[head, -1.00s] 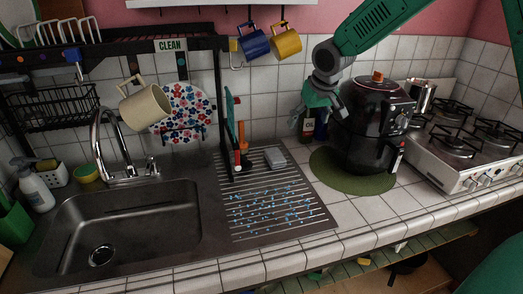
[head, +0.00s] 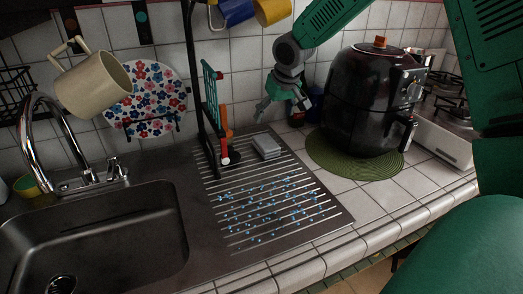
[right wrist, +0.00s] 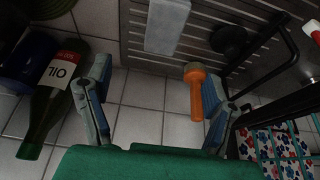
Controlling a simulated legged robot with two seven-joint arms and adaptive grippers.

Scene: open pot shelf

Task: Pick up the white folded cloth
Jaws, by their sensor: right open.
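The white folded cloth (head: 266,146) looks like a small pale grey-white block lying flat on the back right of the ribbed drainboard (head: 335,215). It also shows at the top of the right wrist view (right wrist: 166,26). My right gripper (head: 281,106) is above and behind the cloth in the head view, apart from it. In the right wrist view its two fingers (right wrist: 153,84) are spread wide with nothing between them touching, and the cloth lies beyond the tips. My left gripper is not in view.
A black air fryer (head: 366,100) stands on a green round mat (head: 325,158) right of the gripper. An orange-handled tool (right wrist: 195,92) and rack post (head: 193,75) are left of the cloth. An oil bottle (right wrist: 55,95) stands near one finger. Blue drops cover the drainboard's front.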

